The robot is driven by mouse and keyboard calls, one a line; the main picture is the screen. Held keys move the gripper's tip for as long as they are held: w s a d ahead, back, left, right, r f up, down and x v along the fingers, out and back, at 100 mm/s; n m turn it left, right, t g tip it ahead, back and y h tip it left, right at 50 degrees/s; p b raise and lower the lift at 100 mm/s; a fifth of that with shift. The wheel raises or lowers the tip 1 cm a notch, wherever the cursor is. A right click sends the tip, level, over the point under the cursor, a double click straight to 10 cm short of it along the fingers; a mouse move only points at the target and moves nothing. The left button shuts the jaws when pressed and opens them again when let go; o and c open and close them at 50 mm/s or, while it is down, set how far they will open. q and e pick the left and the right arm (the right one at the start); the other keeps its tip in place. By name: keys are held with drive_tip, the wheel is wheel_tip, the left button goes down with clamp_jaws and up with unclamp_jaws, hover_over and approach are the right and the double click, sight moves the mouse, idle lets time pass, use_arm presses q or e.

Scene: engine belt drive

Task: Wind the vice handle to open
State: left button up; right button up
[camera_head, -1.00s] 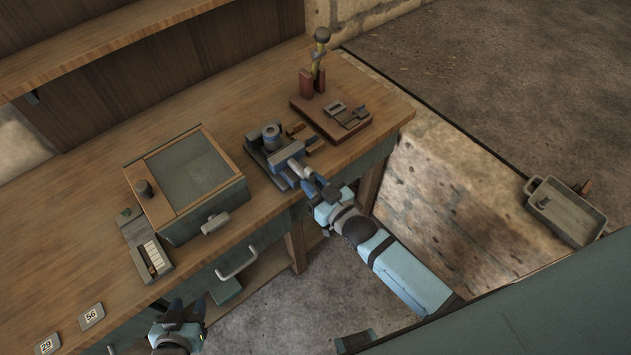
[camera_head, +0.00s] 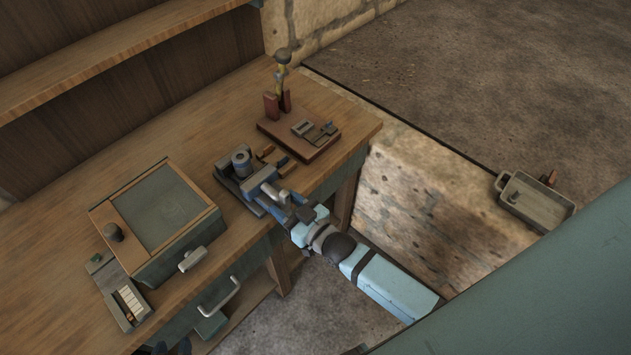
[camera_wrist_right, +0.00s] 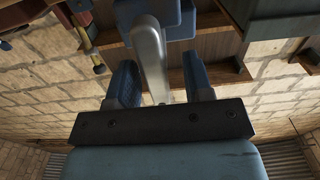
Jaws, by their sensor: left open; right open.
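The blue-grey vice (camera_head: 240,178) sits at the front edge of the wooden bench, just beyond my right gripper. My right gripper (camera_head: 284,203) reaches up to its front side. In the right wrist view, a pale metal bar (camera_wrist_right: 151,60), which looks like the vice handle, stands between the two open dark blue fingers of the right gripper (camera_wrist_right: 160,88). A gap shows on each side of the bar. The blue block of the vice (camera_wrist_right: 150,12) is at the top of that view. Only the dark tips of my left gripper (camera_head: 172,349) show at the bottom edge, below the bench.
A box with a grey-green top (camera_head: 165,212) stands left of the vice. A brown board with small parts (camera_head: 300,136) lies behind it to the right. A drawer handle (camera_head: 220,297) sticks out of the bench front. A grey tray (camera_head: 535,202) is at the far right.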

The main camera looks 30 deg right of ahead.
drive_tip(key=b+v, duration=0.2)
drive_tip(key=v, duration=1.2)
drive_tip(key=shift+s+d, duration=0.2)
drive_tip(key=shift+f, duration=0.1)
drive_tip(key=s+f+m+g+h+p, duration=0.1)
drive_tip(key=s+f+g+h+p, duration=0.2)
drive_tip(key=f+g+p, duration=0.1)
drive_tip(key=shift+s+f+g, duration=0.15)
drive_tip(key=shift+f+g, duration=0.35)
drive_tip(key=shift+g, duration=0.5)
